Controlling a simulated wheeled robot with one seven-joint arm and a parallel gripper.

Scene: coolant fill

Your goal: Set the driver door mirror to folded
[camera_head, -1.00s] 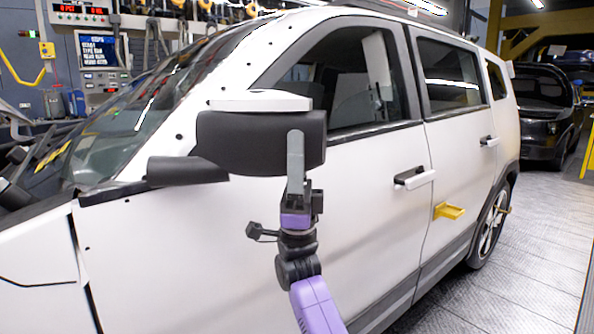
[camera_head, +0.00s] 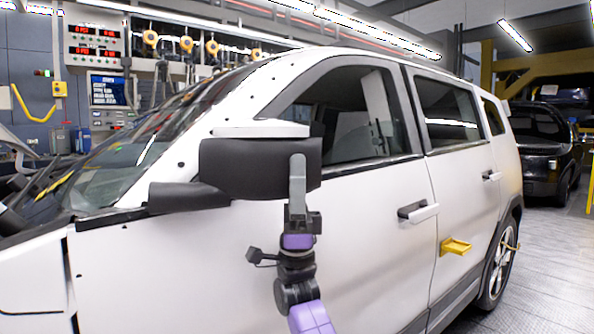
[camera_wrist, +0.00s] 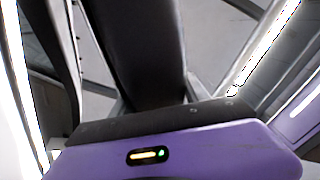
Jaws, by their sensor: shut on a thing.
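The driver door mirror (camera_head: 250,170) has a black housing with a white cap on top. It joins a black base (camera_head: 187,197) at the front corner of the door window and stands out from the white door. My gripper (camera_head: 297,170) comes up from below, with a grey finger against the near face of the housing, toward its right end. The other finger is hidden behind the mirror. In the wrist view, a dark body (camera_wrist: 135,50), apparently the mirror housing, fills the space between the fingers. My gripper is shut on the mirror.
The white car's door (camera_head: 340,240) lies close behind my arm, with a door handle (camera_head: 418,211) and a yellow bracket (camera_head: 455,246) to the right. A wall panel with displays (camera_head: 96,38) is at the back left. Open floor (camera_head: 535,285) is at the right.

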